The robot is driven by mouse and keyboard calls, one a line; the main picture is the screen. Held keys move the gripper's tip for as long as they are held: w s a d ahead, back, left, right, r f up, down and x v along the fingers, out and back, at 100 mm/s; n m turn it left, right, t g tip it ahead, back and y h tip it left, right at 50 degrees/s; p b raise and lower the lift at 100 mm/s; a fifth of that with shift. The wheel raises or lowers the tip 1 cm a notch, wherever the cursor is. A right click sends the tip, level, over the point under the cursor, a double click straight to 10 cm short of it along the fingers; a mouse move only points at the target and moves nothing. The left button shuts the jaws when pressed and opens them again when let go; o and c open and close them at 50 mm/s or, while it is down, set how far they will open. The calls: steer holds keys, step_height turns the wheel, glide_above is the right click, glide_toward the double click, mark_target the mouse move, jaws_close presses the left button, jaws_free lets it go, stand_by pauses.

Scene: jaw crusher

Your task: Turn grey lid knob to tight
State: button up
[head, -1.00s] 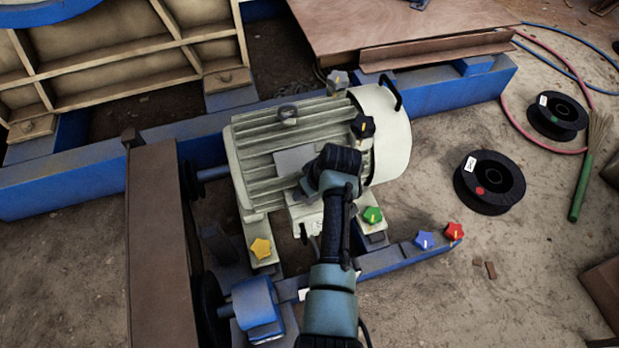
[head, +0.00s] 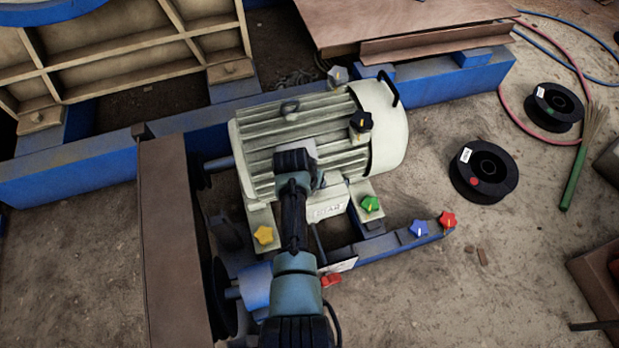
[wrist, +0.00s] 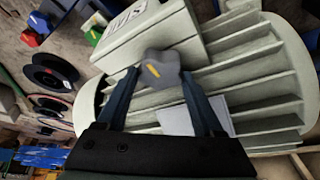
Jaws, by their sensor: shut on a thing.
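The grey lid knob (wrist: 163,70) has lobes and a yellow pointer mark. In the wrist view it sits between the fingertips of my gripper (wrist: 160,80), which is shut on it, beside the pale terminal box (wrist: 150,35) on the ribbed motor. The mark lies slantwise across the knob top. In the head view my wrist hides this knob; the arm reaches over the front of the motor (head: 250,150), and the box (head: 328,204) shows just right of it. I cannot read any tight marking.
Other knobs stand around the motor: black (head: 361,122), green (head: 370,204), yellow (head: 264,235), blue (head: 419,228), red (head: 447,219), and another grey one (head: 338,75) behind. A brown belt guard (head: 165,240) stands left. Cable spools (head: 468,190) lie on the ground at right.

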steer(key=m+h+b, duration=0.1)
steer(key=m, duration=0.2)
steer(key=shift+f+g, duration=0.15)
steer(key=shift+g, duration=0.25)
steer(key=shift+m+g+h+b, duration=0.35)
steer(key=shift+m+b, duration=0.4)
steer(key=shift+m, duration=0.55)
steer(key=o, duration=1.1)
steer(key=shift+r, duration=0.2)
